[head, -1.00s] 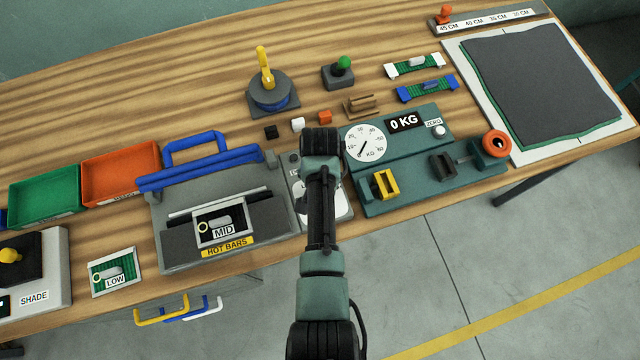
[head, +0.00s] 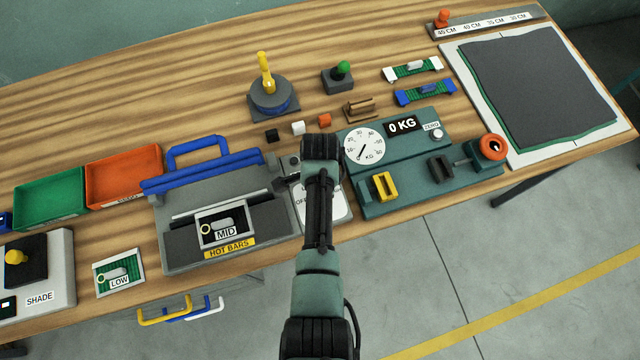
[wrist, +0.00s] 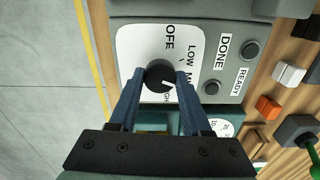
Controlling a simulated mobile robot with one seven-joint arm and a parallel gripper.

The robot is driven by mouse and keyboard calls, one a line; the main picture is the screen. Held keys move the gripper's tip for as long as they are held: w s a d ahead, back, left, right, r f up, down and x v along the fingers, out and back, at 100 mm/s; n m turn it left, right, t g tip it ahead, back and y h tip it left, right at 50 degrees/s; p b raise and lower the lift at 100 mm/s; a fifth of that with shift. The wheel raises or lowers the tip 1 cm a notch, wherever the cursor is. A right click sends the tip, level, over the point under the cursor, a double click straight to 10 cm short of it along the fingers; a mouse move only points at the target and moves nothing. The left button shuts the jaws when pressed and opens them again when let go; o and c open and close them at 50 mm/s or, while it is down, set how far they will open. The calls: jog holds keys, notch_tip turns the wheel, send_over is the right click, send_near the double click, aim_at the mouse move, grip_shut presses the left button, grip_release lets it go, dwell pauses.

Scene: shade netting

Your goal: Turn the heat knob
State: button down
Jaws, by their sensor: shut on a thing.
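The pointer aims to the lower right in the wrist view, toward those hidden labels. My gripper (wrist: 158,78) is shut on the knob, one blue finger on each side. In the head view my arm covers the knob; part of its white plate (head: 336,206) shows beside the arm.
DONE (wrist: 250,49) and READY (wrist: 211,87) buttons sit beside the dial. The grey hot-bar press (head: 185,255) with its blue handle stands left of my arm. A green weighing unit (head: 400,197) reading 0 KG stands close on the right. Small cubes lie behind.

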jog(key=shift+w+m, duration=0.1)
jog(key=shift+m, duration=0.5)
jog(key=shift+r, duration=0.1)
jog(key=shift+c, duration=1.8)
grip_release()
notch_tip(320, 180, up, 13)
jog(key=b, duration=0.1)
